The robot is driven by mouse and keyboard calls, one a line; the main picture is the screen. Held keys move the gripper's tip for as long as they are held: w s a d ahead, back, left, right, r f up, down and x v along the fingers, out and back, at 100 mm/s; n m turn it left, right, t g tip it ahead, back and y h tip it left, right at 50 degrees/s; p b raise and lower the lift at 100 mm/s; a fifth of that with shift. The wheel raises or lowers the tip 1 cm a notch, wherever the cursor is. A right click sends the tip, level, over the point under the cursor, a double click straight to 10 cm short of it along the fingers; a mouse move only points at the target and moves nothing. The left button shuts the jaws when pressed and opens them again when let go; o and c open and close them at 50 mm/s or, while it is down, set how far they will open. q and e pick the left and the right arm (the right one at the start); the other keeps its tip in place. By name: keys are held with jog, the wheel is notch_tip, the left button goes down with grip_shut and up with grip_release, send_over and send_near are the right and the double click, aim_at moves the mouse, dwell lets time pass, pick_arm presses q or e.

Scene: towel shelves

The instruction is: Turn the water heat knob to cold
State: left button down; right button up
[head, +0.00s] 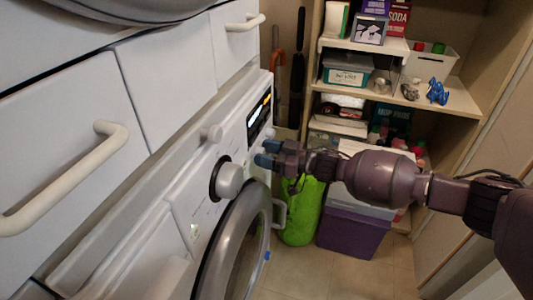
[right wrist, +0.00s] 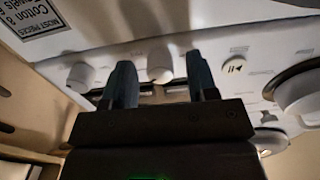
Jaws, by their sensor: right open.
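The white washing machine's control panel (head: 205,190) faces me in the head view. My right gripper (head: 268,153) is at its far end, close to the panel. In the right wrist view the right gripper (right wrist: 161,82) is open, and a small white knob (right wrist: 160,64) shows between its two blue-grey fingers. A second small white knob (right wrist: 80,75) is left of the fingers. Labels by these knobs are too blurred to read, so I cannot tell which is water heat or its setting. Contact with the knob is not clear. My left gripper is not in view.
A large dial (head: 229,180) stands out from the panel and also shows in the right wrist view (right wrist: 298,92). A play/pause button (right wrist: 235,67) is right of the fingers. The round door (head: 235,250) is below. A green bag (head: 302,212) and loaded shelves (head: 455,95) stand beyond.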

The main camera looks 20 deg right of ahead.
jog(key=c, duration=0.9)
jog(key=shift+n, duration=0.3)
jog(key=n, duration=0.3)
jog(key=shift+p, duration=0.35)
jog(key=n, duration=0.5)
jog(key=shift+n, duration=0.3)
jog(key=n, duration=0.2)
jog(key=shift+n+p, duration=0.3)
jog(key=shift+n, duration=0.1)
